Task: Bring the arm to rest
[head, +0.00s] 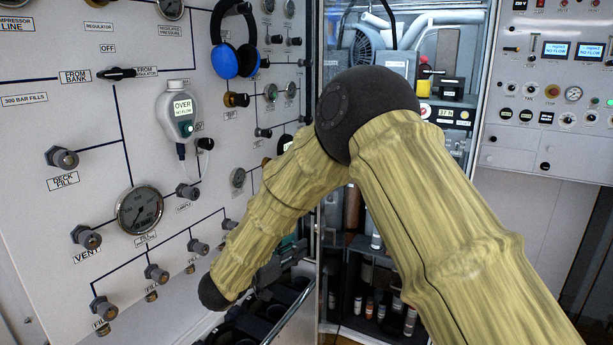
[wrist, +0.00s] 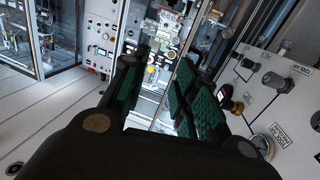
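My arm, in a yellowish cover with dark joints, fills the middle and right of the head view. Its elbow is raised, and the forearm slopes down to the left in front of the panel. My gripper (wrist: 160,82) shows in the wrist view with its green-padded fingers spread apart. The space between the fingers holds nothing; the room shows through it. In the head view I cannot clearly make out the gripper among the dark shapes low beside the forearm's end.
The fill panel (head: 60,215) stands at left with gauges, knobs and blue headphones (head: 235,60). A handheld meter (head: 180,110) is on it. An open cabinet (head: 455,60) with bottles low inside stands behind my arm. A control panel (head: 550,85) is at right. Open floor (wrist: 40,115) shows in the wrist view.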

